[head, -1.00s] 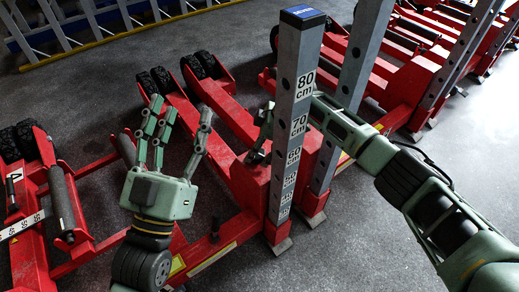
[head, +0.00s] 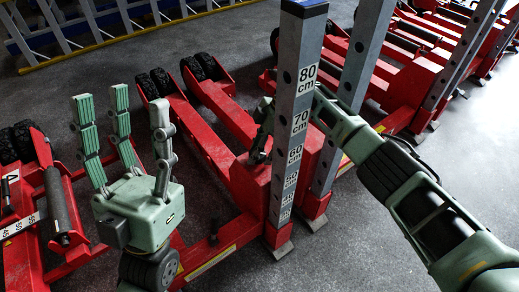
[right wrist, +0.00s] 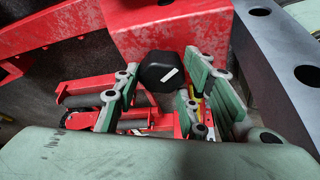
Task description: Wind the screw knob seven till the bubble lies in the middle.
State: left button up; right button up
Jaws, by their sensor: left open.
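A black knob (right wrist: 160,71) with a small white mark shows in the right wrist view, against a red jack part. My right gripper (right wrist: 160,82) has its fingers apart, to the left and right of the knob. I cannot tell whether they touch it. In the head view my right gripper (head: 262,135) is partly hidden behind the grey post, beside the red jack (head: 248,186). My left gripper (head: 130,98) is open and empty, fingers up, at the left. No bubble can be made out, and no number seven is readable on the knob.
The grey post (head: 293,110) with centimetre labels stands upright in front of my right gripper. Another red jack (head: 28,262) lies at the left, and more red jacks (head: 425,65) stand at the upper right. Ladders (head: 100,20) lie at the back left. Grey floor is free at front.

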jog(key=o, duration=0.4)
jog(key=shift+w+a, duration=0.1)
jog(key=v, duration=1.2)
